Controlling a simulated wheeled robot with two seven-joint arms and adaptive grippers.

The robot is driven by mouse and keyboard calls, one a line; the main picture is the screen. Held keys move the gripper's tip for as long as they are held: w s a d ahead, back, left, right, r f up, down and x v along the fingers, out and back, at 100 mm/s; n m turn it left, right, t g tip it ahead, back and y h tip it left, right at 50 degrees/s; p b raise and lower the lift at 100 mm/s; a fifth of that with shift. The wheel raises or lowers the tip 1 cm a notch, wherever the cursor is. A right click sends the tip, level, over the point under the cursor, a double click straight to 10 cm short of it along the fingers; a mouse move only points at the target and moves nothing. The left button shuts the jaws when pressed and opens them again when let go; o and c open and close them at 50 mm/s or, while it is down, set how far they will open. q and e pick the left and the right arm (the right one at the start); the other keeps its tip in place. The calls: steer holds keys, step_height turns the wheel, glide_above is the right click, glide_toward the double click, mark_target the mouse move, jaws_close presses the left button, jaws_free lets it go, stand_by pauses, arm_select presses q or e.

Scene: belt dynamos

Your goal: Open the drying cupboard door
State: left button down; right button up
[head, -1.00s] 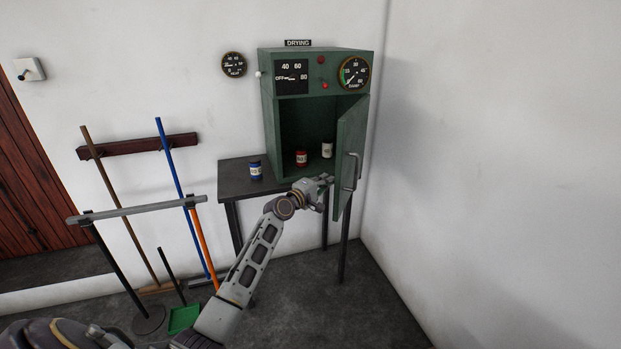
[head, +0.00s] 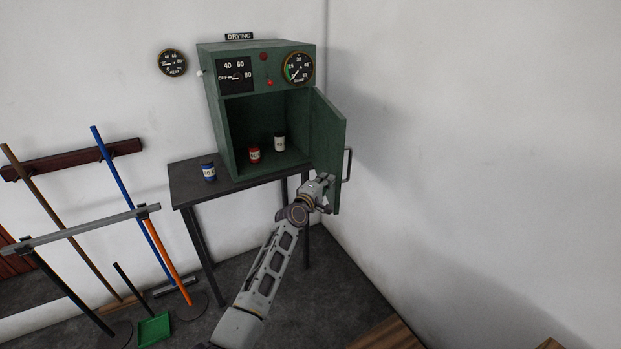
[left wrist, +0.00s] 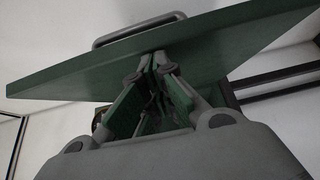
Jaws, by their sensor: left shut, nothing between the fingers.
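The green drying cupboard (head: 262,52) stands on a dark table, and its door (head: 328,140) is swung out on the right side. The door stands wide open. Its handle (head: 347,164) is on the outer face, towards the right wall. My left gripper (head: 328,182) is shut and empty at the lower part of the door, on its inner side. In the left wrist view the fingertips (left wrist: 160,68) are right by the green door panel (left wrist: 220,45); the handle (left wrist: 135,30) shows beyond it. My right gripper is not in view.
Inside the cupboard stand a red jar (head: 254,155) and a white jar (head: 279,142). A rack with brooms (head: 85,228) is at the left. The white wall (head: 440,150) is close on the right.

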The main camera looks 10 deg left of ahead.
mark_target(340, 179)
arm_select(q)
steer(key=d, duration=0.1)
steer(key=w+d, duration=0.1)
steer(key=d, duration=0.1)
steer(key=w+d, duration=0.1)
steer(key=shift+d, duration=0.4)
steer(key=shift+w+d, duration=0.25)
steer(key=shift+d, duration=0.25)
steer(key=shift+w+d, duration=0.25)
steer(key=shift+d, duration=0.2)
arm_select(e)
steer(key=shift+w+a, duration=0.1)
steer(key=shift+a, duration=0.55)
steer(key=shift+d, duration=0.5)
